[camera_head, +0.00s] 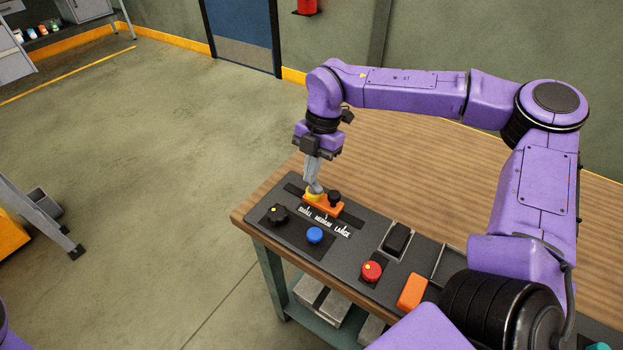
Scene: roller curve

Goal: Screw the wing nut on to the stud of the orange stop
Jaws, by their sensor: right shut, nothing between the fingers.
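The orange stop (326,208) sits on the slotted rail of the dark panel, by the words SMALL, MEDIUM and LARGE. A small yellow part, which looks like the wing nut (311,197), is at the left end of the stop. The stud does not show; the yellow part and my fingers cover that spot. My right gripper (316,190) points down, with its grey fingertips shut just above or against the yellow part. I cannot tell whether they touch. Nothing is held between them. My left gripper is out of view.
A black knob (334,198) stands at the stop's right end. The wooden tabletop (400,170) behind is clear.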

